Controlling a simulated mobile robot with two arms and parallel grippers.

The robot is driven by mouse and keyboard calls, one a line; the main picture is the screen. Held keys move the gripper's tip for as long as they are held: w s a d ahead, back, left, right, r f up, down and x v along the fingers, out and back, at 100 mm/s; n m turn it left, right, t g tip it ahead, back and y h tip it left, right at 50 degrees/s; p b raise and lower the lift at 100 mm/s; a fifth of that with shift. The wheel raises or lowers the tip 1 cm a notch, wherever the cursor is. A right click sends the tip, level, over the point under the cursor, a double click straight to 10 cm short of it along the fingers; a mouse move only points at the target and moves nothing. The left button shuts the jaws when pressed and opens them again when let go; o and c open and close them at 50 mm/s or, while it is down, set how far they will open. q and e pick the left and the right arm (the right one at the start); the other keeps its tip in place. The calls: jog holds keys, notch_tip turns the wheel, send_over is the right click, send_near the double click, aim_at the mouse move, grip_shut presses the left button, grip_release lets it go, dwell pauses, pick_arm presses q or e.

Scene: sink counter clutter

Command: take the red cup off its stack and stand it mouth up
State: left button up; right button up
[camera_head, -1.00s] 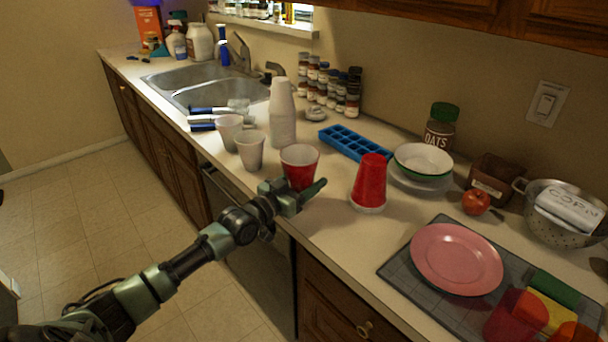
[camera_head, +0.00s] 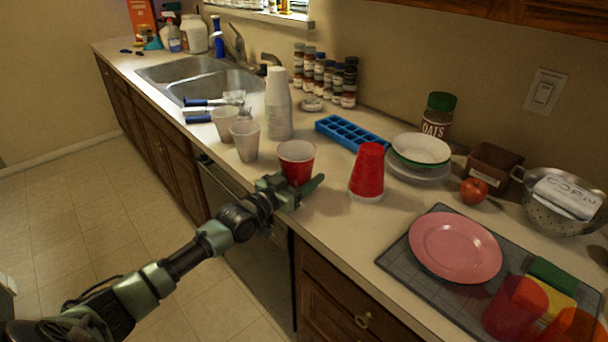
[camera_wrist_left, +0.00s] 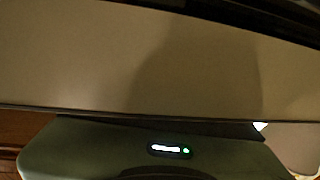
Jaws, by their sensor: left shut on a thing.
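A red cup (camera_head: 296,170) with a white inside stands mouth up at the counter's front edge in the head view. My left gripper (camera_head: 292,190) is shut on it low on its side, and the fingers hide its base. I cannot tell if the base touches the counter. A second red cup shape, the stack (camera_head: 368,170), stands mouth down to the right, with a white rim at its foot. The left wrist view shows a plain pale surface and part of my gripper (camera_wrist_left: 160,150), not clearly the cup. My right gripper is not in view.
Pale cups (camera_head: 245,142) and a tall white cup stack (camera_head: 278,105) stand to the left. A blue ice tray (camera_head: 350,133) and bowl (camera_head: 420,149) lie behind. A pink plate (camera_head: 455,245) lies on a grey mat (camera_head: 400,262) at right. Some counter is clear around the red stack.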

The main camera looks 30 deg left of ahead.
pick_arm(q)
jog(key=shift+f, duration=0.25)
jog(key=o, duration=1.4)
jog(key=shift+c, duration=0.2)
jog(key=shift+s, duration=0.1)
jog(key=v, duration=0.7)
jog(key=shift+s+a, duration=0.1)
jog(key=shift+s, duration=0.25)
